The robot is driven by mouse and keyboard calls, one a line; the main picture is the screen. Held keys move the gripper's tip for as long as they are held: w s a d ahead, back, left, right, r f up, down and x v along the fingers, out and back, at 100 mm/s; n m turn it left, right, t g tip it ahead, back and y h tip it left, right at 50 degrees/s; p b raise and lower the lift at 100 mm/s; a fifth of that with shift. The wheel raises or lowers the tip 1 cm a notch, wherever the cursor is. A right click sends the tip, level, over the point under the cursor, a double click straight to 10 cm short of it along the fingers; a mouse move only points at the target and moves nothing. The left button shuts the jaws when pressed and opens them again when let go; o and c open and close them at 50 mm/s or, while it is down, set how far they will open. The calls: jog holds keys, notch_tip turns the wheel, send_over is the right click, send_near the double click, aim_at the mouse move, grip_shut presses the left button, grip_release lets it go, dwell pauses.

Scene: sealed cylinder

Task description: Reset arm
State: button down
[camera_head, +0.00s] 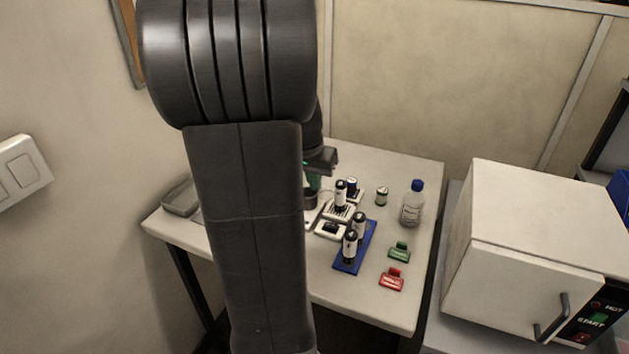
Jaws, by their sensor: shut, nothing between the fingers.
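My arm fills the left middle of the head view and hides much of the table behind it. Part of my gripper (322,160) shows past the right edge of the arm, low over the back of the white table (395,300). It is shut and holds nothing. Its fingertips are mostly hidden. A green item (313,180) and a dark round item (310,198) show just below it, partly covered by my arm; I cannot tell whether the gripper touches them.
A blue-capped bottle (411,208), a small jar (382,196), a green clip (399,252) and a red clip (391,280) are to the right. A white oven-like box (530,250) stands beyond.

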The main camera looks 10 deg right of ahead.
send_over(326, 226)
notch_tip(326, 226, down, 9)
jog(key=shift+s+a+f, duration=0.1)
jog(key=shift+f, duration=0.05)
jog(key=shift+f+t+y+b, duration=0.3)
jog(key=shift+b, duration=0.1)
jog(key=shift+d+v, duration=0.15)
jog(key=shift+v, duration=1.3)
jog(key=shift+d+v, duration=0.2)
jog(key=shift+v, duration=1.2)
